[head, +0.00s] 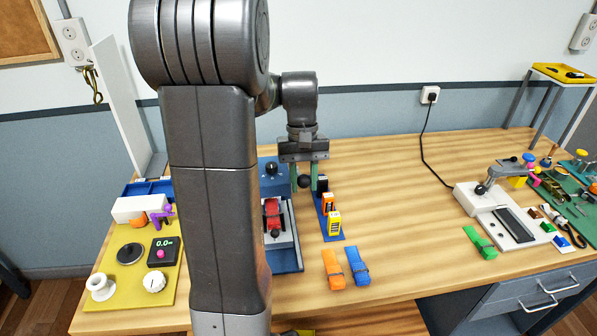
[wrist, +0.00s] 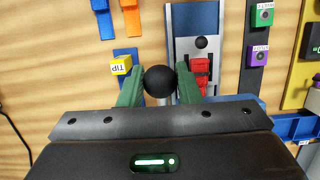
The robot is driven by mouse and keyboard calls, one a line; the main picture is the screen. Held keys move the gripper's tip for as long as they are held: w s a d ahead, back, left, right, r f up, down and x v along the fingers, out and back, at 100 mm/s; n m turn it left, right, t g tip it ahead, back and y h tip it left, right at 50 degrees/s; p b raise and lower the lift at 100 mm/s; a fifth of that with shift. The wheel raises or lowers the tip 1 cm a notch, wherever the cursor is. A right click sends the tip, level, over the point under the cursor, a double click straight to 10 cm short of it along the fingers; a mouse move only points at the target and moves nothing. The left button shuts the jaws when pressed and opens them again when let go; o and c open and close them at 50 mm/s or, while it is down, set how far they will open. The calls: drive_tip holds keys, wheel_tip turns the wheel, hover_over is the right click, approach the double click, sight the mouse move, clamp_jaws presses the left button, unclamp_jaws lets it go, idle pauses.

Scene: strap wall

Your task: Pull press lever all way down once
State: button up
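The press stands on the bench just right of my arm in the head view, with a blue base (head: 288,262) and a red part (head: 272,214) on its grey bed. Its lever ends in a black ball knob (head: 303,182), which also shows in the wrist view (wrist: 159,80) above a short pale rod. My gripper (head: 304,178) has its green fingers on both sides of the knob, seeming to touch it. The red part shows behind the right finger in the wrist view (wrist: 200,72). My arm hides the press's left side and much of the lever in the head view.
A blue strip with yellow and orange blocks (head: 334,222) stands close right of the press. Orange (head: 333,268) and blue straps (head: 357,265) lie in front. A yellow mat (head: 122,292) with a scale is at left. A grey device (head: 505,215) stands at right; the bench between is mostly clear.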

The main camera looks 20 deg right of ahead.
drive_tip(key=shift+f, duration=0.1)
drive_tip(key=shift+s+b+x, duration=0.15)
drive_tip(key=shift+b+x, duration=0.35)
drive_tip(key=shift+x, duration=0.3)
drive_tip(key=shift+s+b+x, duration=0.15)
drive_tip(key=shift+b+x, duration=0.3)
drive_tip(key=shift+x, duration=0.4)
drive_tip(key=shift+a, duration=0.1)
drive_tip(key=shift+b+x, duration=1)
drive_tip(key=shift+x, duration=0.75)
drive_tip(key=shift+f, duration=0.1)
drive_tip(key=shift+f+b, duration=0.85)
drive_tip(key=shift+f, duration=0.8)
